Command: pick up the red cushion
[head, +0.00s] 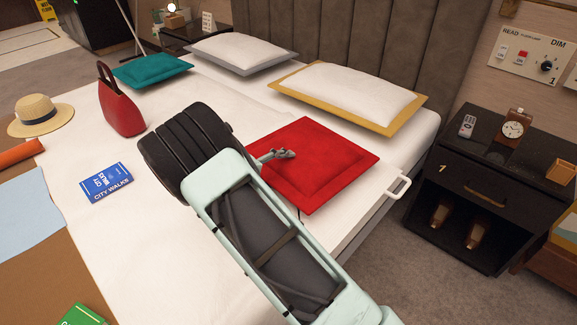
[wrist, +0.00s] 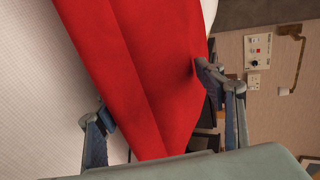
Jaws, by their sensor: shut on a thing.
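The red cushion (head: 320,165) is a flat square with a raised middle, near the right edge of the bed (head: 110,245). I cannot tell whether it rests fully on the bed. My gripper (head: 277,155) is at its left side in the head view, partly hidden behind my arm. In the wrist view, the red cushion (wrist: 140,60) passes between the two fingers of my gripper (wrist: 152,102), which are shut on it. The fingers stand well apart with red fabric between them.
A white pillow on a yellow-edged cushion (head: 285,88) lies behind. A teal cushion (head: 150,68), red handbag (head: 122,108), blue book (head: 107,182) and straw hat (head: 40,115) lie left. A black nightstand (head: 470,195) stands right, beyond a white handle (head: 402,185).

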